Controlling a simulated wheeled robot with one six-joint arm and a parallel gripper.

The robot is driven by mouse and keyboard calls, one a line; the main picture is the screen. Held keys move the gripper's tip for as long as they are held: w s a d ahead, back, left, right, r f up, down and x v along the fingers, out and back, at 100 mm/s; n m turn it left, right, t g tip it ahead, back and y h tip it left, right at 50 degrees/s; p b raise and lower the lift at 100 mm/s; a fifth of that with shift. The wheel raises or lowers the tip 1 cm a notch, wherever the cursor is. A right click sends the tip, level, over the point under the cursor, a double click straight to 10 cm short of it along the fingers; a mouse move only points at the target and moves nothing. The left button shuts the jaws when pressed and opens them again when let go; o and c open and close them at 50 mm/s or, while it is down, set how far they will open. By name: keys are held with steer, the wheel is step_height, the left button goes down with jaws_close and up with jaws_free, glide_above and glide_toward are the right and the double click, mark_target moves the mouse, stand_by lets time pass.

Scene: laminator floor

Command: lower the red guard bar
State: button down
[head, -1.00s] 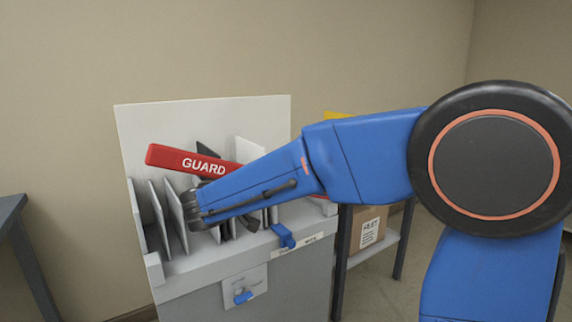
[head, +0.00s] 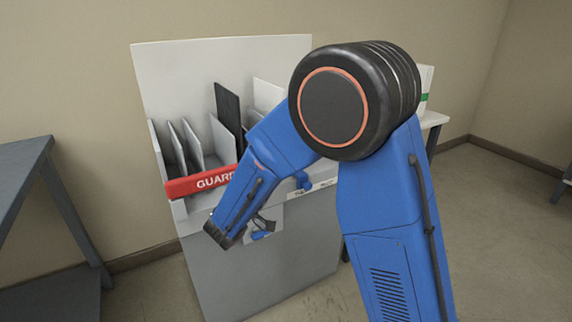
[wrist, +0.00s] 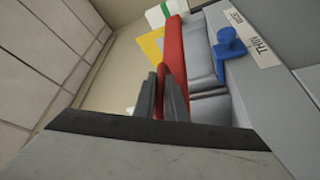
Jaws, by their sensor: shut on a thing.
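The red guard bar (head: 198,184) lies across the front of the slotted machine (head: 265,275), roughly along its front edge. Its left end with the "GUARD" lettering shows in the head view; its right part is hidden behind my arm. In the wrist view the bar (wrist: 174,45) runs from the top down between the dark fingers of my gripper (wrist: 163,92), which is shut on it. In the head view my arm hides most of the gripper. Whether the bar rests fully on the machine I cannot tell.
Thin panels stand in the slots behind the bar. A blue lever (wrist: 230,45) sits beside a label strip (wrist: 262,50) on the machine. A blue knob (head: 260,235) is on its front. A grey table (head: 25,155) stands at left.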

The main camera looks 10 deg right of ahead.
steer(key=shift+d+f, duration=0.1)
steer(key=shift+f, duration=0.3)
steer(key=c, duration=1.8)
jaws_free()
steer(key=shift+f, duration=0.1)
steer(key=shift+s+a, duration=0.3)
steer(key=shift+a, duration=0.15)
steer(key=v, duration=1.6)
steer(key=shift+s+a, duration=0.1)
steer(key=shift+s, duration=0.05)
